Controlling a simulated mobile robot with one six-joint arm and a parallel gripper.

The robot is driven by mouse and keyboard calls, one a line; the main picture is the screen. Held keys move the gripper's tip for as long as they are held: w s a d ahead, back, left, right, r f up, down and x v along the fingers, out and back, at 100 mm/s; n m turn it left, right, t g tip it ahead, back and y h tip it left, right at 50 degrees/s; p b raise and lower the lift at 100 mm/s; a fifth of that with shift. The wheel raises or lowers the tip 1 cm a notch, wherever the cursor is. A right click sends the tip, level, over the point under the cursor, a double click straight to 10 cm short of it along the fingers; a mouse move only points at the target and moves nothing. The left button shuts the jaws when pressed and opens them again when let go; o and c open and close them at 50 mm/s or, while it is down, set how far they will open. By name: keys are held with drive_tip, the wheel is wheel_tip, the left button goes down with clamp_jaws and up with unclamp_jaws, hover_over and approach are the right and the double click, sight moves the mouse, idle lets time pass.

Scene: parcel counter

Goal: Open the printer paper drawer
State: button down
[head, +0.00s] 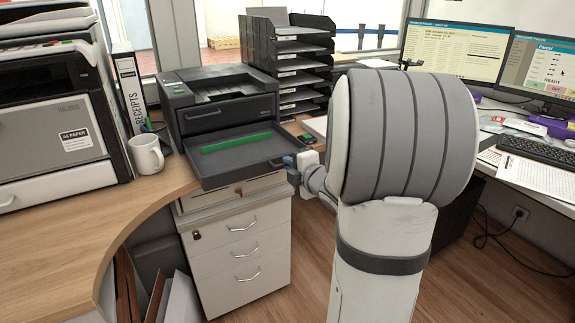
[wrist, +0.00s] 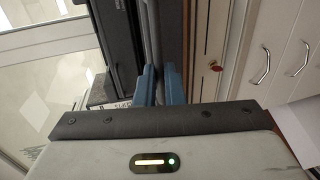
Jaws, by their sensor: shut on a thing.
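The dark grey printer (head: 222,98) stands on the counter left of centre in the head view. Its paper drawer (head: 215,170) is pulled out toward me and overhangs the counter's front edge. A green strip (head: 236,143) shows inside the drawer. My gripper (head: 300,162) is at the drawer's front right, partly hidden behind my arm. In the wrist view its blue fingers (wrist: 161,86) are shut on the drawer's front edge, a dark upright band in that picture (wrist: 167,30). The exact contact between the fingers is hard to see.
A white mug (head: 146,154) and a receipts binder (head: 128,88) stand left of the printer. A larger printer (head: 55,120) is farther left. Black letter trays (head: 288,62) stand behind. A white drawer cabinet (head: 240,262) is below the open drawer. Wooden floor is free in front.

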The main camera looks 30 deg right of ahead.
drive_tip(key=c, duration=1.8)
unclamp_jaws()
drive_tip(key=shift+d, duration=0.2)
drive_tip(key=shift+o, duration=1.3)
drive_tip(key=shift+a, duration=0.1)
drive_tip(key=p+v, duration=0.1)
drive_tip(key=v, duration=0.6)
drive_tip(key=shift+s+p, duration=0.35)
drive_tip(key=shift+r, duration=0.1)
